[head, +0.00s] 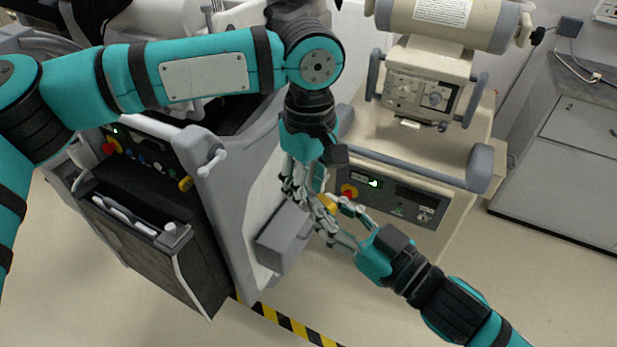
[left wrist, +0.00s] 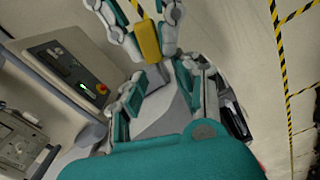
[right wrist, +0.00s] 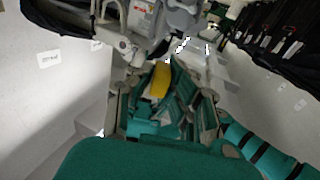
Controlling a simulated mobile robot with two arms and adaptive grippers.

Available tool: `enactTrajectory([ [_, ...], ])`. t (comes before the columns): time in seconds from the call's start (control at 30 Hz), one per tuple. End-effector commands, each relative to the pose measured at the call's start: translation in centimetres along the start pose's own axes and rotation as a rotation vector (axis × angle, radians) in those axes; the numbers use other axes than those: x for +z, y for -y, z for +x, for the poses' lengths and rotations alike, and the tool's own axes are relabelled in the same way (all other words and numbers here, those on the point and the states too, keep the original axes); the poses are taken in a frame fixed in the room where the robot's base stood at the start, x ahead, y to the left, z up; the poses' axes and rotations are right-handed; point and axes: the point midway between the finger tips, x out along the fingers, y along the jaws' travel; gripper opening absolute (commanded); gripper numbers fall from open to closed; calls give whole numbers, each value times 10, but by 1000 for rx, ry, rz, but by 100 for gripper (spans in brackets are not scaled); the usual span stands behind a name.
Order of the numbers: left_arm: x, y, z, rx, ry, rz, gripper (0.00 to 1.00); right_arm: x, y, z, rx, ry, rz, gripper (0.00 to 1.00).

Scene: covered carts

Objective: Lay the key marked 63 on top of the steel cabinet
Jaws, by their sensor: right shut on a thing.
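A yellow tag (head: 328,204), which looks like the key's, is between the fingers of my right gripper (head: 334,217). No number on it is readable. It also shows in the left wrist view (left wrist: 148,41) and between the right fingers in the right wrist view (right wrist: 160,81). My left gripper (head: 305,192) points down right beside it. In the left wrist view the left fingers (left wrist: 163,88) are spread apart, with the tag just beyond their tips. A grey cabinet (head: 555,165) with drawers stands at the right of the head view, well away from both grippers.
A beige machine (head: 450,185) with a control panel and grey handle stands behind the grippers. A grey cart (head: 235,195) with a dark side bin is at their left. Cables lie on the cabinet top (head: 590,85). Floor at lower right is clear.

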Motion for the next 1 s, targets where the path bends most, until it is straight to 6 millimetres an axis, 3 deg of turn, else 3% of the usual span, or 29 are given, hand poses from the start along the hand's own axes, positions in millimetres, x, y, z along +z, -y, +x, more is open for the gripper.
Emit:
enactTrajectory([
  [0.1,0,0,0,0,0,0,28,0,0,0,0,0,0,0],
  [0.33,0,0,-1,1,0,0,0,0,0,0,-1,-1,1,0],
  [0.53,0,-2,-1,6,0,-1,0,0,2,0,-5,-1,4,0],
  [0.57,0,-2,-2,7,0,-2,0,0,2,0,-6,-1,5,16],
  [0.77,0,-2,-2,8,0,-2,0,0,2,0,-5,0,5,42],
  [1.0,-1,-1,-1,5,-1,-2,0,0,1,0,-3,1,3,42],
])
